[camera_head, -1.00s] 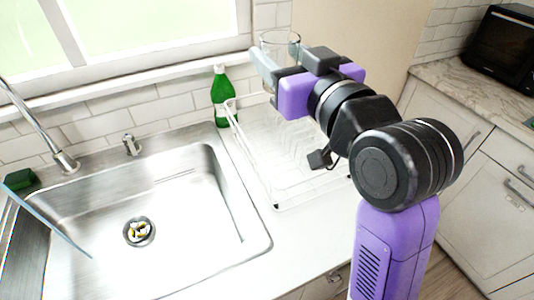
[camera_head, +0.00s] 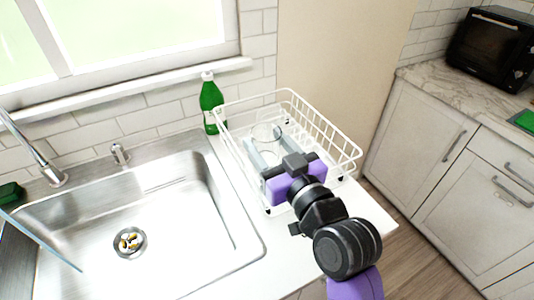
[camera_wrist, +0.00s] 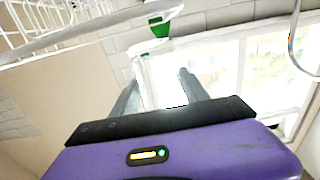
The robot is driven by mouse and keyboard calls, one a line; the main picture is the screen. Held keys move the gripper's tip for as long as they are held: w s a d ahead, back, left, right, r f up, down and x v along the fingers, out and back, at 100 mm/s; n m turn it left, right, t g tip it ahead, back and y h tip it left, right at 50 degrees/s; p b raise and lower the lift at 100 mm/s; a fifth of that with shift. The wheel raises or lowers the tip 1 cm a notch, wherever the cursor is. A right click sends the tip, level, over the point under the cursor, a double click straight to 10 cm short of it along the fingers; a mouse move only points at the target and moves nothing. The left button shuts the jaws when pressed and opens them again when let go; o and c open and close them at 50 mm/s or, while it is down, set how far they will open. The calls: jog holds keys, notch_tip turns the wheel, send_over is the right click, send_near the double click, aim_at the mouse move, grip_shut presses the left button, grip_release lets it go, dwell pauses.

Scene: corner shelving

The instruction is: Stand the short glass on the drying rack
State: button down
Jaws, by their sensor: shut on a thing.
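The short glass (camera_head: 267,128) is clear and hard to see. It stands roughly upright between the fingers of my gripper (camera_head: 265,153), inside the outline of the white wire drying rack (camera_head: 338,145). My gripper is shut on the glass. In the wrist view the see-through glass (camera_wrist: 160,78) sits between the two grey fingertips (camera_wrist: 157,88), and the rack's wires (camera_wrist: 50,22) show at upper left. I cannot tell whether the glass's base touches the rack floor.
A green bottle (camera_head: 210,103) stands behind the rack's left corner, by the tiled wall. The steel sink (camera_head: 185,225) with its tap (camera_head: 35,152) lies to the left. A black oven (camera_head: 492,48) stands on the far right counter. The rack's right part looks empty.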

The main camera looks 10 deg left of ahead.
aim_at(273, 163)
jog(key=shift+f, duration=1.55)
jog(key=shift+f+b, duration=0.5)
jog(key=shift+b, duration=0.05)
jog(key=shift+f, duration=0.15)
jog(key=c, duration=0.6)
grip_release()
jog(key=shift+o, duration=0.2)
